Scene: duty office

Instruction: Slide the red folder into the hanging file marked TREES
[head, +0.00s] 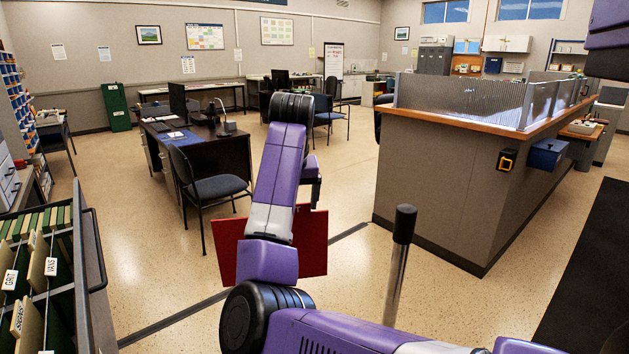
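The red folder (313,243) hangs upright in mid-air behind my purple arm, clear of the floor and of any furniture. Its middle is hidden by the arm, and red shows on both sides. My gripper's fingers are hidden behind the arm and folder; the folder has no other support, so the gripper appears shut on it. An open file drawer (97,262) at the lower left holds several hanging files with tabs. I can read GRIT (10,280), VANS (51,266) and SIGNS (17,319). No tab reading TREES is legible. The folder is well right of the drawer.
A desk (151,153) with a chair (208,187) stands beyond the arm. A wood-topped counter (450,190) stands at the right. Bare floor (150,270) lies between drawer and folder.

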